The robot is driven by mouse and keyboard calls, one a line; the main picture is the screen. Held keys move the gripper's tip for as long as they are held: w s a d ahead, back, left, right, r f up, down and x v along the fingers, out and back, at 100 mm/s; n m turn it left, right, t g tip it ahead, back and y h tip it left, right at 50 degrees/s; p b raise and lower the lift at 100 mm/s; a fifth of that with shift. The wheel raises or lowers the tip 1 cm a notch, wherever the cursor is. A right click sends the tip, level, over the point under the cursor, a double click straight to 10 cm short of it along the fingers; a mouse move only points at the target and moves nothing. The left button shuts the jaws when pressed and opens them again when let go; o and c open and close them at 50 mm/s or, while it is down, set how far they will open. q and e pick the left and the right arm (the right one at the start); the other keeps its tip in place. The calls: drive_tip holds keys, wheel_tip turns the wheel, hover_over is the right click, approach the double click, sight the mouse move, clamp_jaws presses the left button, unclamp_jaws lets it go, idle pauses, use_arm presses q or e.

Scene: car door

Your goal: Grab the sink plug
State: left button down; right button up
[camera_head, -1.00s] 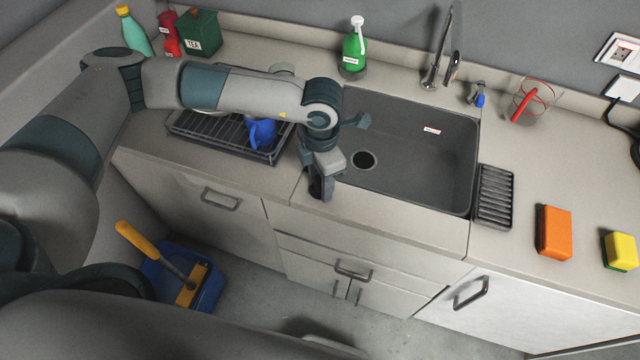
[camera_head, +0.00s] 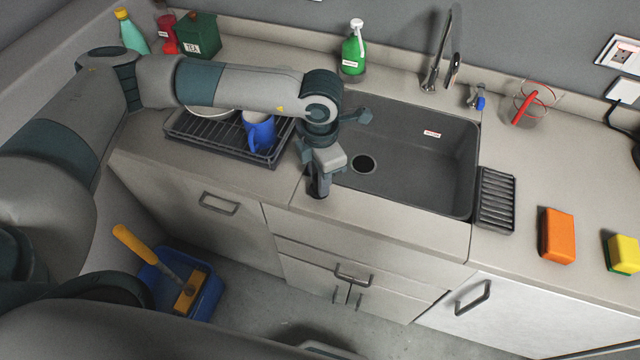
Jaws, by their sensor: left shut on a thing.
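My left gripper (camera_head: 318,190) is low over the counter, just left of the sink basin, with its fingers pointing down. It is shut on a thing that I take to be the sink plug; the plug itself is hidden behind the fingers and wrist. The dark grey sink (camera_head: 425,160) lies to the right of the gripper, with its round drain hole (camera_head: 363,164) open and uncovered. My right gripper is not in view.
A drying rack (camera_head: 210,140) with a blue mug (camera_head: 260,131) stands left of the gripper. A green bottle (camera_head: 353,52) and tap (camera_head: 440,55) stand behind the sink. A ridged tray (camera_head: 496,200), orange sponge (camera_head: 558,236) and yellow sponge (camera_head: 624,254) lie to the right.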

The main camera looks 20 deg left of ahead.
use_arm(q)
drive_tip(key=shift+d+r+b, duration=0.2)
drive_tip(key=shift+r+b, duration=0.2)
drive_tip(key=shift+r, duration=0.15)
drive_tip(key=shift+d+r+b, duration=0.15)
drive_tip(key=shift+r+b, duration=0.25)
drive_tip(key=shift+r, duration=0.15)
drive_tip(key=d+r+b, duration=0.4)
drive_tip(key=d+r, duration=0.3)
drive_tip(key=d, duration=0.4)
drive_tip(key=shift+s+b, duration=0.3)
drive_tip(key=shift+b, duration=0.1)
drive_tip(key=shift+a, duration=0.1)
